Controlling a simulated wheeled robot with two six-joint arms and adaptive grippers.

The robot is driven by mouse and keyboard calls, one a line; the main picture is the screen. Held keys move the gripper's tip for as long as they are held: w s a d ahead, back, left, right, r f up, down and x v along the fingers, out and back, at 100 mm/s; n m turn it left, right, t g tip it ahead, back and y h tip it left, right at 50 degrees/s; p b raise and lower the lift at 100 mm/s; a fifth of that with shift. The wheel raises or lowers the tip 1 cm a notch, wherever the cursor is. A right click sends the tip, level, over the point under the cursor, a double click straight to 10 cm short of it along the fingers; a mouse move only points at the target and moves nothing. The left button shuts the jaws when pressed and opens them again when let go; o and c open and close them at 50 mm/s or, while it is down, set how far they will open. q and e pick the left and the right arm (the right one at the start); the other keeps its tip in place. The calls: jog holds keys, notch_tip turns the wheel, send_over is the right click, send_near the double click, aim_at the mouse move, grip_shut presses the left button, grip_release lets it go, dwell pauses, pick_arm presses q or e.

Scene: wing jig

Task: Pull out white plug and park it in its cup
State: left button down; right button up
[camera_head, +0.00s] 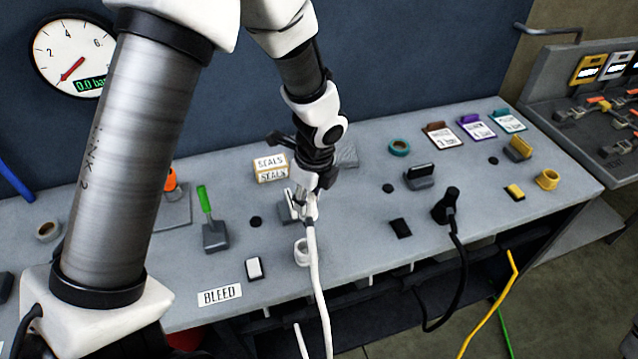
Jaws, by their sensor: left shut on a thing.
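My left gripper (307,196) reaches down from above over the middle of the bench and is shut on the white plug (309,208). A white cable runs from the plug down over the bench's front edge. A grey socket block (286,212) shows just left of the plug, partly hidden by the gripper. I cannot tell whether the plug is still seated in it or clear of it. The white cup (301,254) stands in front of the gripper near the bench's front edge, with the cable passing across its right side. My right gripper is not in view.
A black plug (448,203) with a black cable stands to the right. A yellow cup (547,179) is at the far right. SEALS boxes (271,168) stand behind the gripper.

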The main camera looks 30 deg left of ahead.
aim_at(305, 221)
pick_arm(q)
jog(key=f+b, duration=0.2)
jog(key=b, duration=0.1)
jog(key=s+f+b, duration=0.1)
jog(key=f+b, duration=0.1)
jog(key=f, duration=0.1)
jog(key=shift+s+f+b, duration=0.15)
jog(key=shift+f+b, duration=0.2)
jog(key=shift+b, duration=0.05)
jog(key=shift+f, duration=0.3)
jog(key=shift+s+r, duration=0.1)
jog(key=shift+s, duration=0.3)
jog(key=shift+w, duration=0.25)
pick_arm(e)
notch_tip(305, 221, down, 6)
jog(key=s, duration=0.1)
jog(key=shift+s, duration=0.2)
pick_arm(q)
jog(key=shift+s+f, duration=0.2)
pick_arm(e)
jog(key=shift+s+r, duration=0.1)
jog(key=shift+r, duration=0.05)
pick_arm(q)
jog(key=shift+w+f, duration=0.1)
jog(key=shift+f, duration=0.05)
jog(key=shift+f, duration=0.55)
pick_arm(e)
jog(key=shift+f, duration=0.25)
